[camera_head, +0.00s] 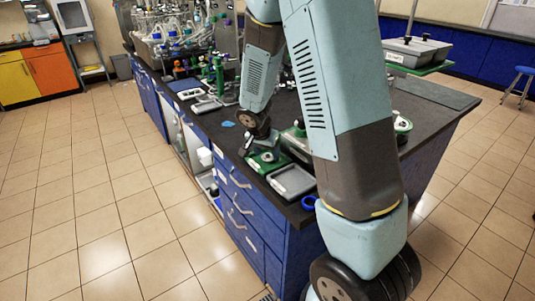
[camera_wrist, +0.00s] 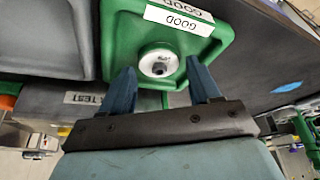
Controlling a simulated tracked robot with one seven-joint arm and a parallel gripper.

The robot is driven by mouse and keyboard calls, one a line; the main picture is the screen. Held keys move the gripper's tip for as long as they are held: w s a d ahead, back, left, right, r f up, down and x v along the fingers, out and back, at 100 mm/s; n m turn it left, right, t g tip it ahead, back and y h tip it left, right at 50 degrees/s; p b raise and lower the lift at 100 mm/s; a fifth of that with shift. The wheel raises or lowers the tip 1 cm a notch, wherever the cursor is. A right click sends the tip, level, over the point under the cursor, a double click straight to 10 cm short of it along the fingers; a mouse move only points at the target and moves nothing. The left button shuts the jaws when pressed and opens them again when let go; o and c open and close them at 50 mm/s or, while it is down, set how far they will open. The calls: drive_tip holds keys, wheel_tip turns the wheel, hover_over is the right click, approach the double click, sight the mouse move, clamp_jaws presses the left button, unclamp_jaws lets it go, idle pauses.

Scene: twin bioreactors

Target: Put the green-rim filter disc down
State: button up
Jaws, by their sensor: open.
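In the wrist view a small round disc (camera_wrist: 158,63), white with a dark centre, lies in a green tray (camera_wrist: 115,38) labelled GOOD. My gripper (camera_wrist: 161,66) is open, with one blue finger on each side of the disc. I cannot tell whether the fingertips touch it. In the head view the green tray (camera_head: 267,162) is at the bench's front edge, below my wrist, and the disc is too small or hidden there.
A grey tray (camera_head: 292,182) sits next to the green tray; it also shows in the wrist view (camera_wrist: 40,35). A blue ring (camera_head: 309,203) is at the bench corner and a blue patch (camera_head: 228,124) lies behind. Green stands and glassware (camera_head: 175,35) crowd the bench's far end.

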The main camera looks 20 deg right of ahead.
drive_tip(key=v, duration=1.2)
drive_tip(key=s+d+r+n+t+y, duration=0.1)
drive_tip(key=s+r+n, duration=0.3)
drive_tip(key=s+r, duration=0.4)
drive_tip(key=s+d+r+n+t+y, duration=0.1)
drive_tip(key=s+r+n, duration=0.3)
drive_tip(key=s, duration=1.2)
wheel_tip(320, 180, up, 4)
drive_tip(key=shift+s+d+r+y, duration=0.25)
drive_tip(key=shift+d+y, duration=0.25)
drive_tip(key=shift+d, duration=0.4)
